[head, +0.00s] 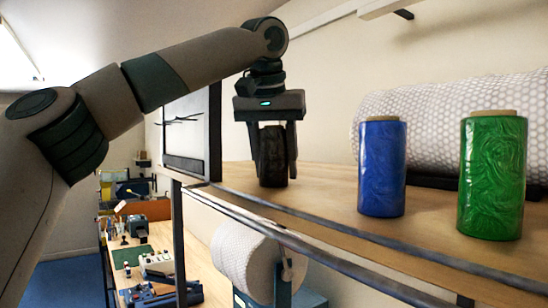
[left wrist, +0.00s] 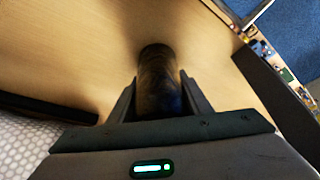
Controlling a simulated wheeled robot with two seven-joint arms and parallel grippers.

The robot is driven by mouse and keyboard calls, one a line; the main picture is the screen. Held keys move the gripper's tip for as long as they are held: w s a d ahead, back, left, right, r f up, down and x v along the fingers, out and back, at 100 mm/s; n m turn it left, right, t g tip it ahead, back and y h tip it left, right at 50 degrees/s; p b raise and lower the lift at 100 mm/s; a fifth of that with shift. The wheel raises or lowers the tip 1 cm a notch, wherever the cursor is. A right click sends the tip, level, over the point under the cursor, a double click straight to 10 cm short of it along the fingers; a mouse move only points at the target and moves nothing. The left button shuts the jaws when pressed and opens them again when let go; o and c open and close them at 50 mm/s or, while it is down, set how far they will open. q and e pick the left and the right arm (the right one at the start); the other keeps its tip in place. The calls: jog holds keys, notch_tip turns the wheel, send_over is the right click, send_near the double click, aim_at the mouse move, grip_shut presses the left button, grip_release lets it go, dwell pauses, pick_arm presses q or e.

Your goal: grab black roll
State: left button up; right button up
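The black roll (head: 272,158) stands upright on the wooden shelf in the head view, left of a blue roll and a green roll. My left gripper (head: 273,152) points down over it, with one finger along each side. The fingers lie close against the roll's sides and look shut on it. In the left wrist view the black roll (left wrist: 159,80) sits between the two fingers of my left gripper (left wrist: 159,84). The roll's top end is hidden by the gripper. My right gripper is in neither view.
The blue roll (head: 382,168) and green roll (head: 493,176) stand to the right on the shelf (head: 330,200). A large bubble-wrap roll (head: 440,105) lies behind them. A dark metal rail (head: 300,245) runs along the shelf front. A cluttered workbench (head: 150,240) is lower left.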

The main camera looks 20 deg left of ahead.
aim_at(277, 142)
pick_arm(q)
jog(key=shift+c, duration=1.1)
jog(key=shift+r, duration=0.1)
jog(key=shift+r, duration=0.65)
notch_tip(277, 142, up, 3)
jog(key=shift+d+f+b, duration=0.15)
jog(key=shift+b, duration=0.35)
jog(key=s+d+r, duration=0.4)
jog(key=d+r, duration=0.3)
jog(key=d, duration=0.3)
jog(key=shift+s+d, duration=0.25)
jog(key=shift+s, duration=0.15)
